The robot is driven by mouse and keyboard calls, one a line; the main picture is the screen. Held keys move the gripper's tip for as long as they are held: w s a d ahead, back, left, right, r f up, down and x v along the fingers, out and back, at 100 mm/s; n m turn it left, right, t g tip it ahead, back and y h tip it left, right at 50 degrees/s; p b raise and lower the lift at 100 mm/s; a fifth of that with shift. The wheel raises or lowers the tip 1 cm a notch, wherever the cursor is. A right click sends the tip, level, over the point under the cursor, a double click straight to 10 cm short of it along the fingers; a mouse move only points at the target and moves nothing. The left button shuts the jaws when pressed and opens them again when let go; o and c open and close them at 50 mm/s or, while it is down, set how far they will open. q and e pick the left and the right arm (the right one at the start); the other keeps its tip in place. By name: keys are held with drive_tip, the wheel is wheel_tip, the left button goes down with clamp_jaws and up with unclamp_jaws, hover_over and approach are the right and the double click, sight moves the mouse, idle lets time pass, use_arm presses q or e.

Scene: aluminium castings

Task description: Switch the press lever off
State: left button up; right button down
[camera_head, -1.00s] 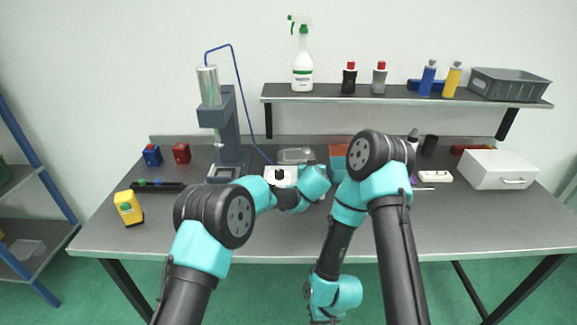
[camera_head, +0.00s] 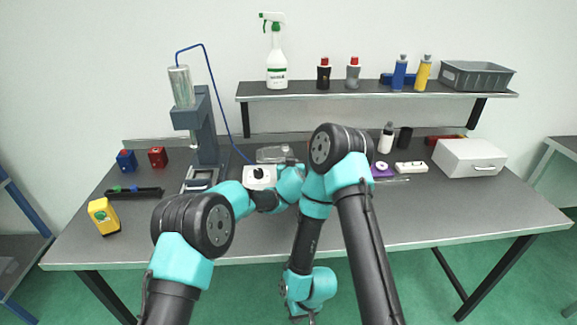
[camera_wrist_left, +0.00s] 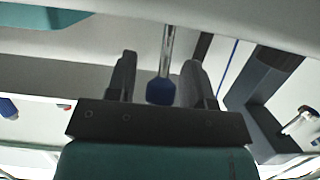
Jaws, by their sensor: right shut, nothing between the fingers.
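The blue-grey press (camera_head: 203,130) stands at the left of the table in the head view, with a blue hose running from its top to a white box (camera_head: 262,183) with a black knob. In the left wrist view, a metal rod with a dark blue knob (camera_wrist_left: 160,91) shows between the fingers of my left gripper (camera_wrist_left: 159,62). The gripper is open; I cannot tell whether it touches the knob. My right gripper (camera_head: 311,319) is shut and empty, low in front of the table and partly cut off by the bottom edge.
A yellow device (camera_head: 104,217), a blue block (camera_head: 126,161) and a red block (camera_head: 158,157) sit at the table's left. A white drawer box (camera_head: 470,159) stands at the right. A shelf (camera_head: 380,91) with bottles spans the back. The front right tabletop is clear.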

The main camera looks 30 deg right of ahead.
idle(0.3)
use_arm(q)
drive_tip(key=v, duration=0.7)
drive_tip(key=shift+s, duration=0.2)
drive_tip(key=shift+a, duration=0.2)
